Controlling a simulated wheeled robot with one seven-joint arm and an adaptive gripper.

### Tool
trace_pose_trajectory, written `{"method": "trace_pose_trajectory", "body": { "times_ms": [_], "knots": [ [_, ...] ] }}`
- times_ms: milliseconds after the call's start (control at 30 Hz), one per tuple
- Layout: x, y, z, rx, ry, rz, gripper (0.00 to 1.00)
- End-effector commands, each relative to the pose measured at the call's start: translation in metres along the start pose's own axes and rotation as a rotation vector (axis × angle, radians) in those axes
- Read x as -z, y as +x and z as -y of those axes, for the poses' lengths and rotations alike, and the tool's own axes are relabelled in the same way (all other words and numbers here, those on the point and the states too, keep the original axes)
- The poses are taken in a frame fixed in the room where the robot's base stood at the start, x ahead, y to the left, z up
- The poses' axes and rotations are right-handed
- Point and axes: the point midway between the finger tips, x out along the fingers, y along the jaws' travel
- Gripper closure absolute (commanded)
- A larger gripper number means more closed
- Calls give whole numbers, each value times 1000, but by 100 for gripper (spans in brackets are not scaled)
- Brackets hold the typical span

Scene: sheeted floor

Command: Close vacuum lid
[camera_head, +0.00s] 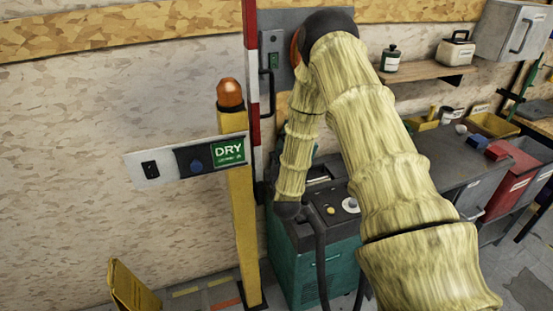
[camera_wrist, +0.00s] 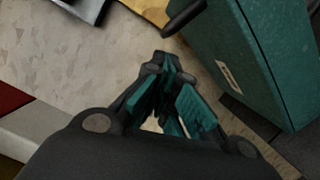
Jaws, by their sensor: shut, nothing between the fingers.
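The vacuum is a teal cabinet (camera_head: 315,268) with a dark top, standing on the floor at the lower middle in the head view. A small teal part shows behind my sleeved forearm above its top; my arm hides most of it, so the lid's angle is unclear. In the wrist view a teal panel (camera_wrist: 265,65) with a pale label fills the upper right; I cannot tell whether it is lid or body. My gripper (camera_wrist: 165,68) is shut and empty, left of this panel and apart from it in the picture. In the head view its fingers are hidden.
A yellow post (camera_head: 243,235) with an orange lamp and a "DRY" sign (camera_head: 226,151) stands left of the vacuum. A dark hose (camera_head: 320,262) hangs down the cabinet's front. A grey bench (camera_head: 455,170) with bins is at right. Bare wall lies at left.

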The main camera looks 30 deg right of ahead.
Motion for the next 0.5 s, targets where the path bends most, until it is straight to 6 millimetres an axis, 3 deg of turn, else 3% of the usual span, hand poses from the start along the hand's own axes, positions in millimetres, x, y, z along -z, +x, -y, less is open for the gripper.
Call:
{"method": "trace_pose_trajectory", "body": {
  "times_ms": [200, 500],
  "knots": [
    [-1, 34, -2, 0, 2, 1, 100],
    [2, 57, -1, 1, 2, -3, 100]
  ]
}}
